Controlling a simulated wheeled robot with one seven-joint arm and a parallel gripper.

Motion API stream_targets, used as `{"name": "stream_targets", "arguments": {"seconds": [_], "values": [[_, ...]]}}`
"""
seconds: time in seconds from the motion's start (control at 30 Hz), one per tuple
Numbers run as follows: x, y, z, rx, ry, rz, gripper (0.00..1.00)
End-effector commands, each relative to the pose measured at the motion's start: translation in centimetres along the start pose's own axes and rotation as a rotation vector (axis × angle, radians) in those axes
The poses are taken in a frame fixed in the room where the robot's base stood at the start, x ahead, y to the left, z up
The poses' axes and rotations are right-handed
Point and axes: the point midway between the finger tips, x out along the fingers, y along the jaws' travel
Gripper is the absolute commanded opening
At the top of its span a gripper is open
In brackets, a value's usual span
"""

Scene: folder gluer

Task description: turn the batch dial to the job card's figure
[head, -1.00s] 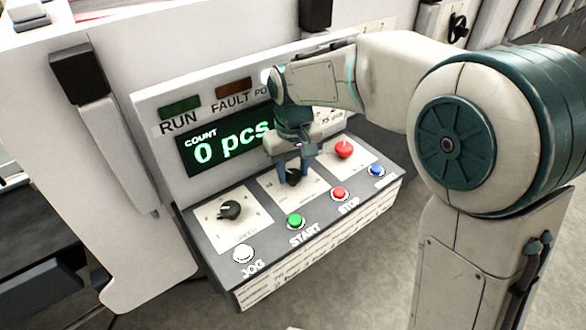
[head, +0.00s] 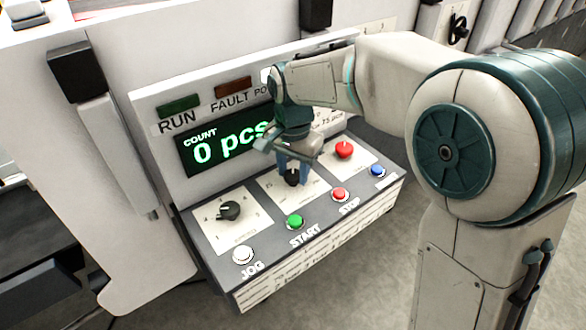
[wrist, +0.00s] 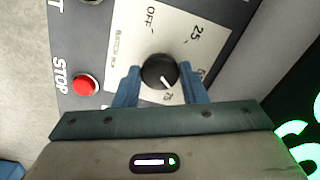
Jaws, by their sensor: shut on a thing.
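The batch dial is a black round knob (wrist: 158,71) on a white plate marked OFF, 25 and 75, with another mark partly hidden by a finger. Its white pointer line is directed at or very near the 75. In the head view the dial (head: 291,178) is on the middle plate of the sloping panel. My gripper (wrist: 160,84) is shut on the knob, one blue finger on each side; it also shows in the head view (head: 292,172). The job card (head: 328,119) is partly behind my wrist; its small print seems to read 75 pcs.
A display (head: 225,143) reads COUNT 0 pcs. A second black dial (head: 229,211) is to the left, a red knob (head: 344,149) to the right. The JOG (head: 243,254), START (head: 295,221), STOP (head: 340,195) and blue (head: 377,170) buttons line the front edge.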

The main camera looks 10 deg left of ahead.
Motion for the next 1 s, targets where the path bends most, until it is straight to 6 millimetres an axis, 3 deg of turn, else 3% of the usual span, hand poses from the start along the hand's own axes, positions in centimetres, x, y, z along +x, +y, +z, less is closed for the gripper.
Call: {"name": "stream_targets", "arguments": {"seconds": [0.5, 1.0], "values": [[-0.2, -0.08, -0.08, 0.338, 0.003, -0.005, 0.15], [-0.21, -0.05, -0.11, 0.403, 0.003, -0.005, 0.15]]}}
